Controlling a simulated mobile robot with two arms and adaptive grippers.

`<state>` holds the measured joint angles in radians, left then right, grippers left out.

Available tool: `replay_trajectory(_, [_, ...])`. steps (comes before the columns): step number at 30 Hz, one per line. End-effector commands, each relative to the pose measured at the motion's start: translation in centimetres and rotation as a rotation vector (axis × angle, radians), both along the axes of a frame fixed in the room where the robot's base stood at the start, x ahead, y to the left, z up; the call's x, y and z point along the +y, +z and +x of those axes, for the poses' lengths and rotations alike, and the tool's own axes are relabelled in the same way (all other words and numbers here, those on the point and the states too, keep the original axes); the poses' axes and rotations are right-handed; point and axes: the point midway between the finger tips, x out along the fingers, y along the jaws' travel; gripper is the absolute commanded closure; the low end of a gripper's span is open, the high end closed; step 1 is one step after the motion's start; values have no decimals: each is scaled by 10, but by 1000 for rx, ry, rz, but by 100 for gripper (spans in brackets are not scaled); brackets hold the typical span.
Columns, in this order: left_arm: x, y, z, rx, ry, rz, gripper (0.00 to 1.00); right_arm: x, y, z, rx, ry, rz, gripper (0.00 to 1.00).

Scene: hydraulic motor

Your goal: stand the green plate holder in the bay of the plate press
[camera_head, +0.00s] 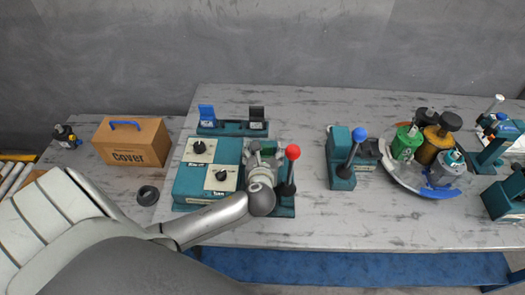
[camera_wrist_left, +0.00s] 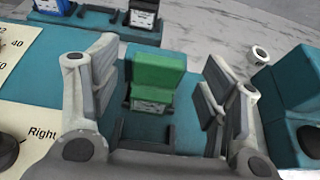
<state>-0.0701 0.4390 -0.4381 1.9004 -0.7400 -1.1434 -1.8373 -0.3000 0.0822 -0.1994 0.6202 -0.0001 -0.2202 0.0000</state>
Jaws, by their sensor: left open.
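The green plate holder (camera_wrist_left: 157,72) stands upright on a teal base in the left wrist view, with a white label on its lower front. Dark rails show at its foot. In the head view only a small green part of it (camera_head: 269,146) shows behind my left gripper (camera_head: 262,158). My left gripper is open, with one finger on each side of the holder and visible gaps between. The teal station with the red-ball lever (camera_head: 286,205), seemingly the plate press, lies under the gripper, which hides much of its bay. My right gripper is not in view.
A teal box with dials (camera_head: 207,172) adjoins on the left, and a stand with blue and black holders (camera_head: 232,128) is behind. A blue-ball lever station (camera_head: 342,172) and a round tray (camera_head: 396,178) of coloured parts stand to the right. The front right of the table is clear.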

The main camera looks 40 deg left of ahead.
Motion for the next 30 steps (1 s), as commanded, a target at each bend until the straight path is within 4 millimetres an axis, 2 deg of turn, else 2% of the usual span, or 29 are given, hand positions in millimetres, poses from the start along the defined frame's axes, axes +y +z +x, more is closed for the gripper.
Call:
replay_trajectory(9, [-32,23,-51,1,-2,-3,31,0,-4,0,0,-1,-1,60])
replay_trajectory(15, [-45,35,-73,1,-1,-1,31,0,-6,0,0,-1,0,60])
replay_trajectory(20, [-48,39,-79,0,0,0,31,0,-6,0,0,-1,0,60])
replay_trajectory(30, [-49,39,-80,0,0,0,31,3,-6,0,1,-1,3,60])
